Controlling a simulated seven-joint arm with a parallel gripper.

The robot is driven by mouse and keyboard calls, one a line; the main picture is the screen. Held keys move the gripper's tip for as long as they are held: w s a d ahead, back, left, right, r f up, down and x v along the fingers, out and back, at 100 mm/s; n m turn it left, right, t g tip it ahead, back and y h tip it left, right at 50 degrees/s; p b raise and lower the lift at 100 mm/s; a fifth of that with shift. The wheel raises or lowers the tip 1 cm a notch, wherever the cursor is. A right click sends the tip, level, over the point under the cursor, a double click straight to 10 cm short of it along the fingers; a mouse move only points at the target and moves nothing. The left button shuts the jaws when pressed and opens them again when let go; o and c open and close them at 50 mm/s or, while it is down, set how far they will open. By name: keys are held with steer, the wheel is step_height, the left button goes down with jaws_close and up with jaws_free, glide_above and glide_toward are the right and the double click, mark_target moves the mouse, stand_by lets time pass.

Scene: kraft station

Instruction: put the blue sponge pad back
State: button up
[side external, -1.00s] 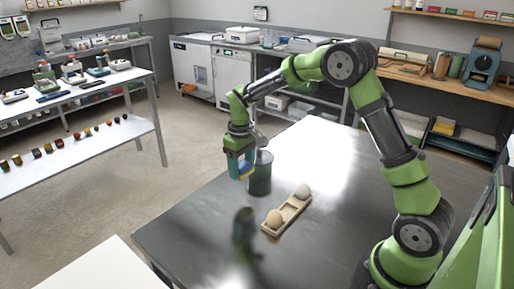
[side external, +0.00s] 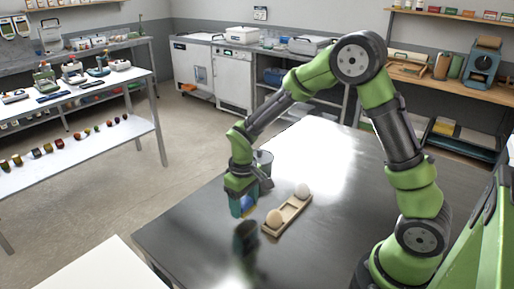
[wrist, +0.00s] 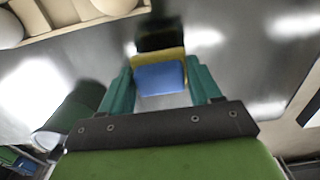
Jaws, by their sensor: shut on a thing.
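My gripper (side external: 241,207) is shut on the blue sponge pad (side external: 249,203). In the wrist view the pad (wrist: 160,77) shows a blue face and a yellow layer between my two teal fingers (wrist: 160,88). I cannot tell whether pad and holder touch.
A wooden tray (side external: 288,215) with two pale balls, one at the near end (side external: 274,217) and one at the far end (side external: 302,190), lies right of the holder. The table's right side is clear.

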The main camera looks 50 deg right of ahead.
mark_target(245, 211)
steer(key=shift+f, duration=1.55)
steer(key=shift+f, duration=0.1)
steer(key=o, duration=1)
step_height(245, 211, up, 12)
steer(key=s+r+m+t, duration=0.1)
steer(key=s+r+t, duration=0.1)
steer(key=s+r, duration=0.2)
steer(key=s+r+m+t+y, duration=0.1)
steer(key=s+r+t, duration=0.1)
steer(key=s+r, duration=0.2)
steer(key=s+r+m+t+y, duration=0.1)
steer(key=s+r+m+t, duration=0.1)
steer(key=s, duration=0.6)
steer(key=shift+s+a+r+t, duration=0.1)
steer(key=shift+a+r+t, duration=0.15)
steer(key=shift+r, duration=0.3)
steer(key=shift+s+a+r+t, duration=0.1)
steer(key=shift+r+t, duration=0.25)
steer(key=shift+r, duration=0.2)
